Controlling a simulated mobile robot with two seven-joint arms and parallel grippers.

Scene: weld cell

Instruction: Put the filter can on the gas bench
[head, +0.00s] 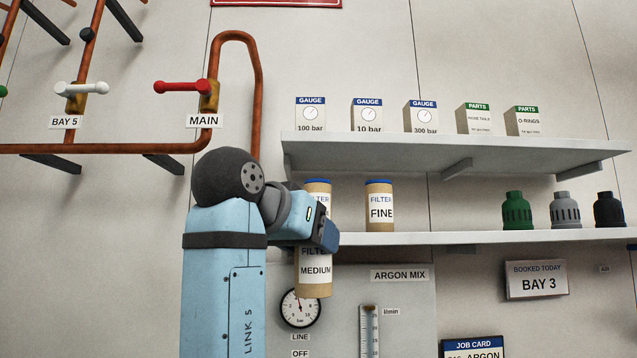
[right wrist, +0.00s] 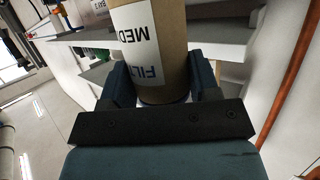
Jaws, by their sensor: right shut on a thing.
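My right gripper (head: 322,234) is shut on a tan filter can labelled FILTER MEDIUM (head: 314,280). It holds the can hanging below it, in front of the lower shelf and the grey ARGON MIX panel. The gripper hides the can's upper end in the head view. In the right wrist view the can (right wrist: 168,45) sits between the two fingers (right wrist: 163,85), its dark blue end towards the palm. No bench top that I can make out as the gas bench shows. My left gripper is not in view.
Another filter can (head: 318,186) and the FILTER FINE can (head: 379,205) stand on the lower shelf (head: 440,238). The upper shelf (head: 440,150) holds several boxes. A pressure gauge (head: 300,308) and a flow tube (head: 369,335) are close below. Copper pipes (head: 257,90) run behind my arm.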

